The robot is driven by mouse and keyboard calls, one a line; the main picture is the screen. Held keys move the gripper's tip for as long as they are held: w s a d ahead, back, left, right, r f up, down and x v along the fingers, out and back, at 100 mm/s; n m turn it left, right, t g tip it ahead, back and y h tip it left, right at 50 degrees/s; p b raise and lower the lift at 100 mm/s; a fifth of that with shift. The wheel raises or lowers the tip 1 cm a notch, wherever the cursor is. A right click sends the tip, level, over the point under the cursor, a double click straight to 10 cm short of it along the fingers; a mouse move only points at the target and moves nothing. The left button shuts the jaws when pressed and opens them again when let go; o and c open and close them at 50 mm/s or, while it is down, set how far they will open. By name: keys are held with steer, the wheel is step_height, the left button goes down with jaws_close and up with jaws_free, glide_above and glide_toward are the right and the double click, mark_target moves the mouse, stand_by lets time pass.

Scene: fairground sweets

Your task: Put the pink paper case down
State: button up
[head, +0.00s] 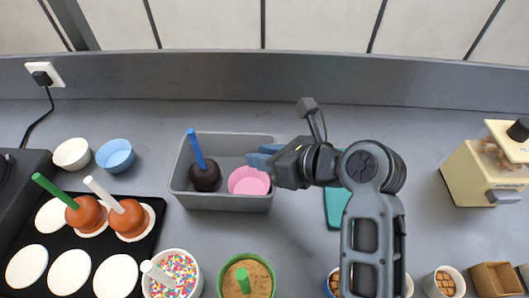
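The pink paper case (248,182) is in the head view, at the right part of the grey bin (230,202). It shows inside the bin's outline; I cannot tell whether it rests on the bin's floor or is a little above it. My gripper (259,157) reaches in from the right over the bin's right wall. Its bluish fingertips are at the far edge of the case and overlap it in the view. Whether they grip its rim or are apart from it is not clear. A dark coated apple (206,178) with a blue stick stands left of the case in the bin.
A white case (72,154) and a blue case (115,156) stand left of the bin. A black tray (144,250) holds two caramel apples and white discs. Tubs of sprinkles (182,272) and crumbs (259,279) stand in front. A cream machine (480,178) is at right.

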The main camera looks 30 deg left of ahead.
steer(key=shift+o, duration=0.6)
steer(key=shift+r+b, duration=0.6)
steer(key=shift+b, duration=0.05)
steer(key=v, duration=1.2)
